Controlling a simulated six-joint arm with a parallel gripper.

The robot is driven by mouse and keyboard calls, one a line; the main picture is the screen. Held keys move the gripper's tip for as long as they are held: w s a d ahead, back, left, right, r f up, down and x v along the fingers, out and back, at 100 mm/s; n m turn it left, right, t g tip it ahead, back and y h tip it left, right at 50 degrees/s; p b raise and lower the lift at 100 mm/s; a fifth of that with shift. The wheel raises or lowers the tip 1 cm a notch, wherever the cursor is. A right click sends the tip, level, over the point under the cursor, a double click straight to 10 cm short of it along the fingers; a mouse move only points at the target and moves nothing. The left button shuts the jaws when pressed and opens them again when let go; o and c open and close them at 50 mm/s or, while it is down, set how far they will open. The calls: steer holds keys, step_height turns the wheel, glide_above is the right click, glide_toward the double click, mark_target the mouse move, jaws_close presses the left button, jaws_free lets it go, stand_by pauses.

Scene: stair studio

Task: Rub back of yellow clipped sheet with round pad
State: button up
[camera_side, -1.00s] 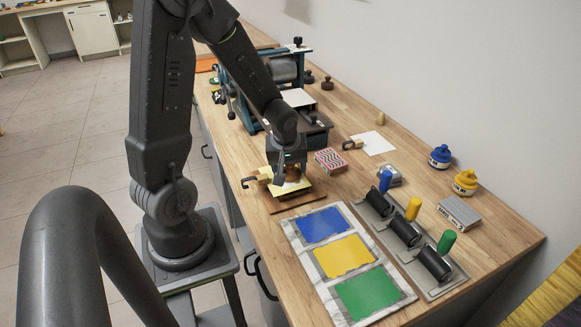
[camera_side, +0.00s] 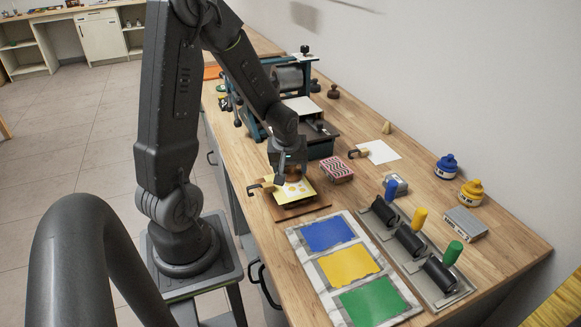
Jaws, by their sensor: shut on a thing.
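The yellow sheet (camera_side: 297,192) with an orange pattern lies on a brown board (camera_side: 308,208) at the near left edge of the bench. A clip with a dark hook-shaped part (camera_side: 263,186) sits at the sheet's left edge. My gripper (camera_side: 290,178) is over the far part of the sheet, pointing down. It is shut on a brown round pad (camera_side: 294,172), mostly hidden by the fingers. I cannot tell whether the pad touches the sheet.
A pink patterned block (camera_side: 337,169) stands just right of the sheet. The press (camera_side: 306,125) stands behind it. A tray of yellow, blue and green ink slabs (camera_side: 347,266) and rollers (camera_side: 410,240) lie in front. A white sheet with a clip (camera_side: 378,152) lies farther right.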

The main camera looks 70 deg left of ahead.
mark_target(295, 187)
steer(key=shift+d, duration=0.95)
steer(key=shift+d, duration=0.1)
steer(key=shift+d, duration=1.85)
steer(key=shift+s, duration=0.1)
steer(key=shift+s, duration=0.1)
steer(key=shift+s, duration=0.45)
steer(key=shift+a, duration=2)
steer(key=shift+a, duration=0.15)
